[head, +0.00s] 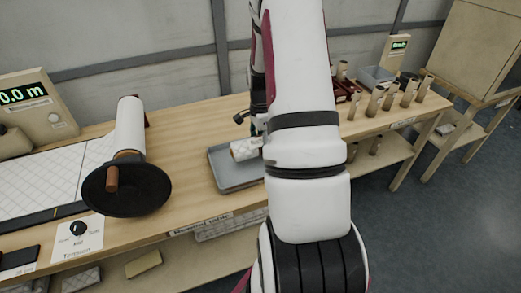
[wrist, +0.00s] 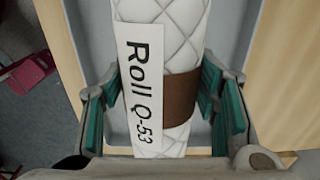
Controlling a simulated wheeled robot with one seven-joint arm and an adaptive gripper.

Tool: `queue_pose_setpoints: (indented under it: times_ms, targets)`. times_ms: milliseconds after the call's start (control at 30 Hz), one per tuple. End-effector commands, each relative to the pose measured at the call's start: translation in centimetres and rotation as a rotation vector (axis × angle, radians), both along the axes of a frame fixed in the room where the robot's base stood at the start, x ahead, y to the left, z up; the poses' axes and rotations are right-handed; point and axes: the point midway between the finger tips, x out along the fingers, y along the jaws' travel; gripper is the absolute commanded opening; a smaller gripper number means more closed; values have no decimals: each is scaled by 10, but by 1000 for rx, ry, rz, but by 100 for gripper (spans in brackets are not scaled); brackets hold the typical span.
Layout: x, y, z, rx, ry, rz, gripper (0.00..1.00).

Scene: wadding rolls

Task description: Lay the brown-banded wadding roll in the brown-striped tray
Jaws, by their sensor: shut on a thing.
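The brown-banded wadding roll (wrist: 172,60) is white and quilted, with a label reading "Roll Q-53" and a brown band (wrist: 184,97). My gripper (wrist: 160,85) is shut on it, with teal pads on either side near the band. In the head view the roll's white end (head: 244,149) shows at the grey tray (head: 228,184), and my arm hides the rest and the gripper. The tray's pale floor also shows behind the roll in the wrist view (wrist: 228,30). I cannot tell whether the roll touches the floor. No brown stripe shows on the tray.
A winder with a white roll (head: 129,125) and black disc (head: 126,190) stands left on the wooden bench (head: 190,130), beside a length display (head: 35,110). Several small rolls (head: 390,95) and a grey bin (head: 376,77) stand to the right. Bench between winder and tray is clear.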

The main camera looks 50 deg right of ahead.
Motion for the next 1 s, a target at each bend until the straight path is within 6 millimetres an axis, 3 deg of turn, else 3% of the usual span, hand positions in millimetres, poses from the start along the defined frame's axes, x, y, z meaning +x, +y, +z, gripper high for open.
queue_pose_setpoints:
  times_ms: [267, 700, 733, 800, 1000]
  targets:
    - [3, 2, -33, 1, 0, 2, 27]
    - [4, 1, -39, -1, -1, 2, 27]
    - [4, 1, -39, -1, -1, 2, 59]
    - [4, 1, -38, -1, -1, 2, 75]
    - [4, 1, -38, -1, -1, 2, 75]
